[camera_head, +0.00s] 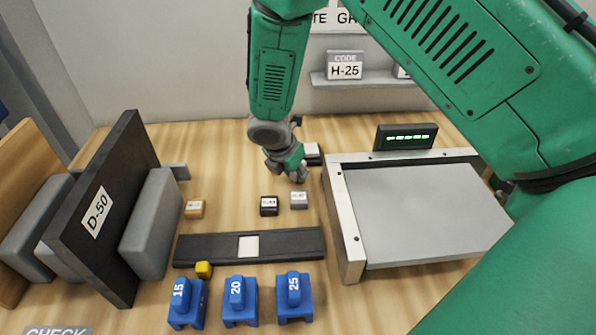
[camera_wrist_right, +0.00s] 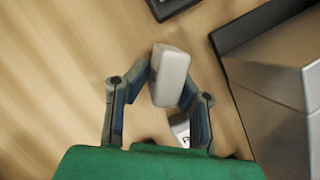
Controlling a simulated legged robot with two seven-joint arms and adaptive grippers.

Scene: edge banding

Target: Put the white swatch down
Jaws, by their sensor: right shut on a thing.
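The white swatch (camera_wrist_right: 170,76) is a small pale block with rounded edges. In the right wrist view it sits between the fingers of my right gripper (camera_wrist_right: 160,92), which is shut on it and holds it slightly tilted. In the head view my right gripper (camera_head: 296,174) points down just left of the grey-topped machine, behind the small labelled swatches; the held swatch is mostly hidden by the fingers there. How high it is above the table is hard to tell. My left gripper is not in view.
A black swatch (camera_head: 269,206), grey swatch (camera_head: 299,200) and tan swatch (camera_head: 194,209) lie on the table. A white-topped dark item (camera_head: 312,151) is behind the gripper. The metal-framed machine (camera_head: 345,225) stands right. A dark strip (camera_head: 205,248) and blue blocks (camera_head: 240,300) are nearer.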

